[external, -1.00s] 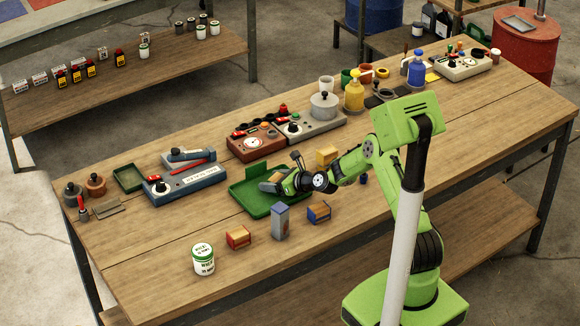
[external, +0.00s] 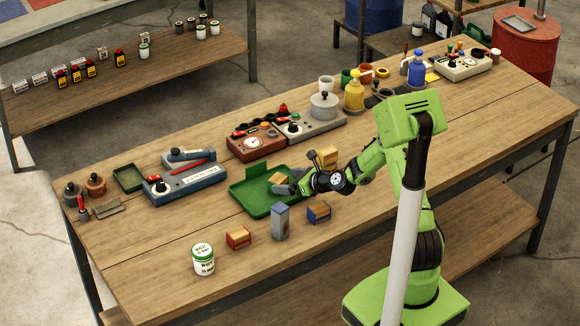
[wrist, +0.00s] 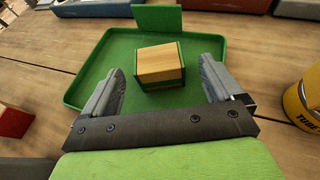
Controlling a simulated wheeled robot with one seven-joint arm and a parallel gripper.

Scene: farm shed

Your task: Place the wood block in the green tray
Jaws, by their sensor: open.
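The wood block (wrist: 160,64), pale wood on top with green on its lower edge and side, lies in the green tray (wrist: 84,72). In the external view the block (external: 277,179) shows in the tray (external: 250,204), just left of my fingers. My gripper (wrist: 160,88) is open. Its two grey fingers stand left and right of the block, with gaps on both sides and the block toward the fingertips. In the external view my gripper (external: 286,187) is over the tray's right part. The block's base is partly hidden there.
A yellow tin (wrist: 306,98) stands right of my gripper. A grey-blue box (external: 280,222), a blue-sided block (external: 319,212), a red block (external: 238,237) and a white can (external: 203,259) stand in front of the tray. Instrument boxes (external: 186,185) line its back left.

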